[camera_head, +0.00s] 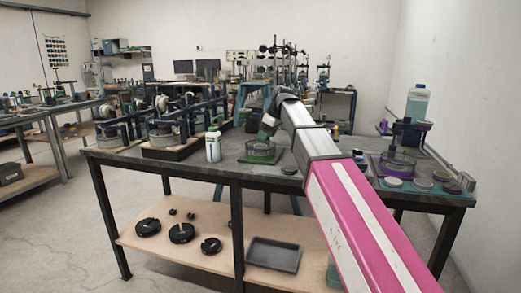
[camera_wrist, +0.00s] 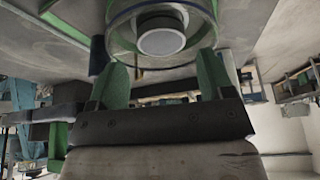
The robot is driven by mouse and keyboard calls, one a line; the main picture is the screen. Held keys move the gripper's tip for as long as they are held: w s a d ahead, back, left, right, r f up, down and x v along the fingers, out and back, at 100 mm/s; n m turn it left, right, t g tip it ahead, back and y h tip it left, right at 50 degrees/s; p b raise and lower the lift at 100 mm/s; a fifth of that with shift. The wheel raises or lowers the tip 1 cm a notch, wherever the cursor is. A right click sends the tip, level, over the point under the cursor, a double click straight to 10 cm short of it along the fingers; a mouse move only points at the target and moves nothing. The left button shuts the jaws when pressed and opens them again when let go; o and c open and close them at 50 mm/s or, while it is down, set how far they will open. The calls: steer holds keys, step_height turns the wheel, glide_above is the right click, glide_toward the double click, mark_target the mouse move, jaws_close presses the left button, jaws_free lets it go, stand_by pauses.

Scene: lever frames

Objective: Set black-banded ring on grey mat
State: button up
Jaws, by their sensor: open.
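My gripper (camera_wrist: 162,68) shows two green fingers spread apart with nothing between them in the wrist view. Just beyond the fingertips is a round clear piece with green edging (camera_wrist: 205,38). I cannot make out for sure which piece is the black-banded ring, nor a grey mat.
A white bottle (camera_head: 213,146) stands left of the green dish. Black apparatus (camera_head: 168,135) fills the bench's left side. Right of my arm are a purple-based apparatus (camera_head: 398,165) and several small round discs (camera_head: 422,185). The lower shelf holds a grey tray (camera_head: 273,255).

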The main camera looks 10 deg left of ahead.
mark_target(261, 146)
steer(key=shift+x, duration=2.7)
steer(key=shift+a+r, duration=0.15)
steer(key=c, duration=0.9)
steer(key=shift+r, duration=0.1)
